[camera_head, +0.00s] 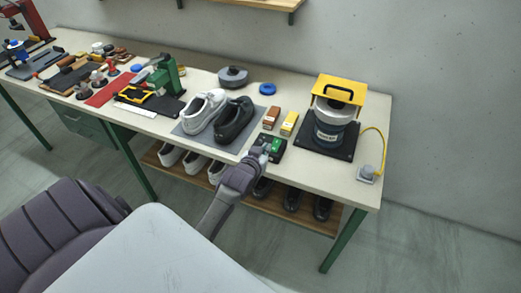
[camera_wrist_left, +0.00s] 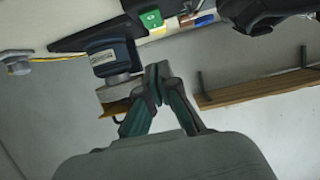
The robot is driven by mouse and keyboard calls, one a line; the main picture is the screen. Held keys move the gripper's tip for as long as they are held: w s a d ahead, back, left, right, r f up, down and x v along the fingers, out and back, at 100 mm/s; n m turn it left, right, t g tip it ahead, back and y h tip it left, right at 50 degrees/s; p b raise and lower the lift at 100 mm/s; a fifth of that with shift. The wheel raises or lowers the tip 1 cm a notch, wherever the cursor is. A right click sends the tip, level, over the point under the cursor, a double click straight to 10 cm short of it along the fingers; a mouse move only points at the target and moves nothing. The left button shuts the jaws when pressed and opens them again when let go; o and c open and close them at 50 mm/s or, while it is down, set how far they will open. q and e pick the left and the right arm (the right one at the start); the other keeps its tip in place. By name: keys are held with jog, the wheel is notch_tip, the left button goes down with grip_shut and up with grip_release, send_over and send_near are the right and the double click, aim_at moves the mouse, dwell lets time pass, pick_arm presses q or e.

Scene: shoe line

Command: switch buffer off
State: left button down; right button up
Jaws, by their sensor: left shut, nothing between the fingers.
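The buffer (camera_head: 329,132) is a grey-blue drum under a yellow hood with a black handle, on a black base plate at the right of the bench. In the left wrist view the buffer (camera_wrist_left: 110,55) appears upside down. A small black switch box with a green button (camera_head: 276,146) sits at the bench's front edge, left of the buffer. The green button also shows in the left wrist view (camera_wrist_left: 151,18). My left gripper (camera_head: 262,152) is shut and empty, at the left side of the switch box; I cannot tell whether it touches. Its fingers show in the left wrist view (camera_wrist_left: 158,70).
A white shoe (camera_head: 201,110) and a black shoe (camera_head: 234,120) lie on a grey mat left of the switch. Brown and yellow boxes (camera_head: 289,123) stand behind it. A yellow cable runs to a socket (camera_head: 367,174) at right. Shoes fill the shelf below.

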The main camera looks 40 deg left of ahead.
pick_arm(q)
jog(key=s, duration=0.2)
jog(key=s+d, duration=0.1)
jog(key=shift+s+r+b, duration=0.15)
jog(key=shift+s+b, duration=0.2)
pick_arm(e)
jog(key=shift+w+d+f, duration=0.1)
jog(key=shift+w+f, duration=0.2)
jog(key=shift+f, duration=0.25)
